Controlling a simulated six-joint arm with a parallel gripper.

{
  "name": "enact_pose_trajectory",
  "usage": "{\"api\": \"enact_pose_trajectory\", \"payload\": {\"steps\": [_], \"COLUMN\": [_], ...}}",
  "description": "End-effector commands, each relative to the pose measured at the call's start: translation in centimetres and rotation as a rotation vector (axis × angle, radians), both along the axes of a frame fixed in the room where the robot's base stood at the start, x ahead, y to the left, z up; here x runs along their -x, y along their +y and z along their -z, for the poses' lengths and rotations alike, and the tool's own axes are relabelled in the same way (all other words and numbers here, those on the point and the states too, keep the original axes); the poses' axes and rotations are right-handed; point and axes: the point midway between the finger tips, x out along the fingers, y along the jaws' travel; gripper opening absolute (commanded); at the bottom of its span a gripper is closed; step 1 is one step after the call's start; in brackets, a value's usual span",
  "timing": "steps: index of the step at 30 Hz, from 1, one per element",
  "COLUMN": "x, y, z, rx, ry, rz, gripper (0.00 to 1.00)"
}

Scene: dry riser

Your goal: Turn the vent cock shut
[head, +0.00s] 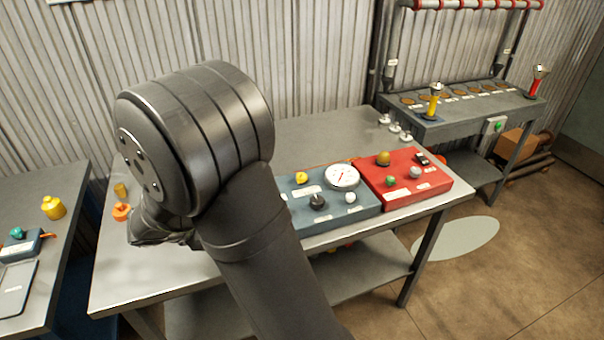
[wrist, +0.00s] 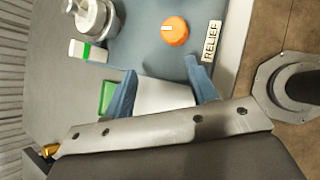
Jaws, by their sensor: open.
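I cannot tell for sure which fitting is the vent cock; no label reading "vent" is legible. In the wrist view my gripper (wrist: 160,66) is open, with its two blue fingers apart and nothing between the tips. An orange knob (wrist: 175,31) with a pale pointer mark sits on a blue-grey surface just beyond the fingertips, apart from them. A label (wrist: 211,41) reading RELIEF is beside it. In the head view, a blue panel (head: 328,213) carries a yellow knob (head: 301,178), a black knob (head: 317,202) and a gauge (head: 342,175). My arm hides the panel's left part.
A red panel (head: 412,187) with several knobs adjoins the blue one. The wrist view shows a silver fitting (wrist: 92,17) and a green-and-white block (wrist: 88,50). A rack bench (head: 462,112) stands at back right.

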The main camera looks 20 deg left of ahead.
Motion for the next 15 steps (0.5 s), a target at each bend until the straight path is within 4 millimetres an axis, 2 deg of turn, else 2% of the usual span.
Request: {"api": "enact_pose_trajectory", "payload": {"steps": [5, 7, 11, 15], "x": [-1.7, -3.1, -7.2, -12.0], "y": [0.3, 0.2, -1.0, -3.9], "z": [-1.9, -3.1, -5.7, -8.2], "rx": [-0.256, -0.381, -0.604, -0.789], "ry": [0.180, 0.248, 0.334, 0.373], "rz": [0.223, 0.349, 0.625, 0.927], "gripper": [0.52, 0.52, 0.52, 0.52]}}
